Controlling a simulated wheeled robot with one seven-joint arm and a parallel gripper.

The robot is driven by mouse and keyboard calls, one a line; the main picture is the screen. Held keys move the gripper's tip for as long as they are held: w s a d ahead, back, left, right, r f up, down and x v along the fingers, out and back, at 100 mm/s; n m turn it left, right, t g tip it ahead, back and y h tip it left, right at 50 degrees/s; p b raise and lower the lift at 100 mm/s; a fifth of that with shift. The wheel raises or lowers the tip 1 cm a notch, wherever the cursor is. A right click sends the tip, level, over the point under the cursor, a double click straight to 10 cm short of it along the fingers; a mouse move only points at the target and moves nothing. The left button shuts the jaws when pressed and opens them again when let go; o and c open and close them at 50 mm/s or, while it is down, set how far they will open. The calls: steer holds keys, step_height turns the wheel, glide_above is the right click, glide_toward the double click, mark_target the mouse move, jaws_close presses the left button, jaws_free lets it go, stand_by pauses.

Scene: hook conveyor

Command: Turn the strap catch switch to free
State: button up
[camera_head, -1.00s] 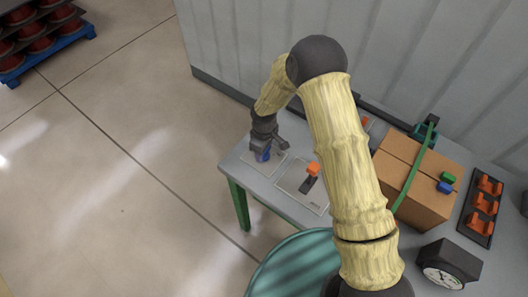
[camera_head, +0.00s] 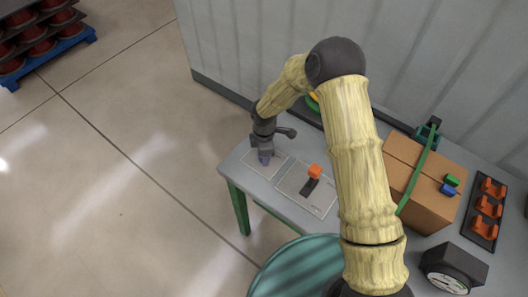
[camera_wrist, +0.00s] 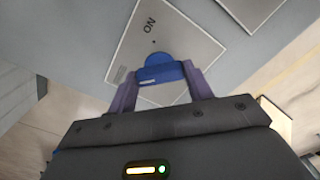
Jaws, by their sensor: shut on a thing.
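A blue knob (camera_wrist: 157,61) with a raised bar sits on a light square plate (camera_wrist: 185,40) marked with letters that look like ON, seen turned. My gripper (camera_wrist: 161,80) is shut on the knob's bar, one finger at each end. In the head view my gripper (camera_head: 264,157) points down at the plate at the table's left end and covers most of the knob. A second plate (camera_head: 322,203) beside it carries a dark lever with an orange end (camera_head: 315,171). I cannot read that plate's markings.
A cardboard box (camera_head: 428,208) with a green strap (camera_head: 415,178) stands right on the grey table. A black rack of orange hooks (camera_head: 485,208) and a dial gauge (camera_head: 452,270) lie further right. A teal round top (camera_head: 295,268) is in front. A ribbed wall is behind.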

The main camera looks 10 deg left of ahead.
steer(key=shift+w+r, duration=0.1)
steer(key=o, duration=1)
step_height(320, 180, up, 17)
steer(key=b, duration=0.2)
steer(key=shift+r+b, duration=0.15)
steer(key=shift+b, duration=0.15)
steer(key=shift+d, duration=0.1)
